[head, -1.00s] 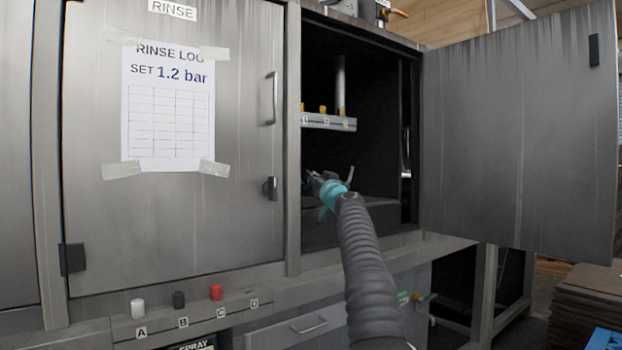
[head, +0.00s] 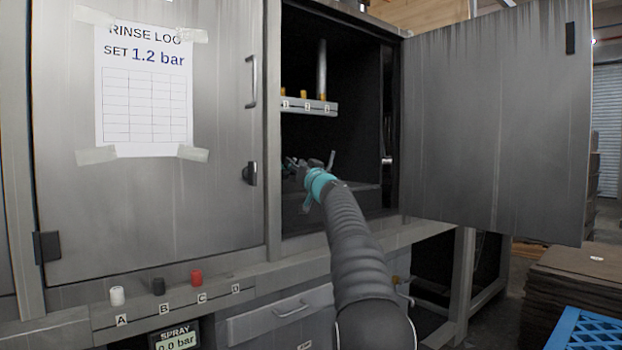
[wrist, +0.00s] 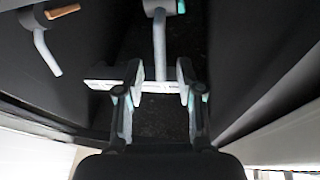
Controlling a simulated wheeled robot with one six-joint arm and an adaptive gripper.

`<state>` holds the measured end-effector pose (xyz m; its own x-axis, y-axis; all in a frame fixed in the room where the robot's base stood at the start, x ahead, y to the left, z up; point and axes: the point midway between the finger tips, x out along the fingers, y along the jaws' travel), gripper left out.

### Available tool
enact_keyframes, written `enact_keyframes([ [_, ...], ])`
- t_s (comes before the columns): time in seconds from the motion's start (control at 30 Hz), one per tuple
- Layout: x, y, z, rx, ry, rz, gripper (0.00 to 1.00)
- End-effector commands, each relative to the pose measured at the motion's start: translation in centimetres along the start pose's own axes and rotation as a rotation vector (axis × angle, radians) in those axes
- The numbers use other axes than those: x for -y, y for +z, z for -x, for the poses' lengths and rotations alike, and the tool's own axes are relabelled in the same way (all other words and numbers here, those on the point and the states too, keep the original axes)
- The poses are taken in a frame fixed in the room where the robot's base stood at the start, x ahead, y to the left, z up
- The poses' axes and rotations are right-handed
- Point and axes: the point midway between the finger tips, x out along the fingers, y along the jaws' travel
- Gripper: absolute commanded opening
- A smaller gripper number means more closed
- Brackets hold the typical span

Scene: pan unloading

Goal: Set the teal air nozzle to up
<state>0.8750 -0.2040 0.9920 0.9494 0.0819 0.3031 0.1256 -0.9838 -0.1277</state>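My gripper (head: 303,166) reaches into the open cabinet bay in the head view, with a teal band behind it. In the wrist view its two fingers (wrist: 160,82) are apart. A grey rod (wrist: 159,48) runs between them, with visible gaps at both sides. A second grey nozzle (wrist: 45,50) with an orange-brown part is at the upper left. In the head view the nozzles are small and mostly hidden by my gripper.
The open door (head: 490,125) stands right of the bay. The closed door (head: 150,200) with the rinse log is left. A shelf bar (head: 310,106) with yellow fittings crosses the bay above my gripper. Knobs (head: 158,287) and a spray display (head: 176,340) are below left.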

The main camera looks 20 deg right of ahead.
Motion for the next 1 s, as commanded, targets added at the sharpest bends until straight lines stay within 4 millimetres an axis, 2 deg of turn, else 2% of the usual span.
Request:
enact_keyframes([
  [0.73,0.0,-0.1,8.0,0.0,0.002,0.001,0.37],
  [1.0,0.0,0.1,9.6,0.001,0.001,0.0,0.37],
])
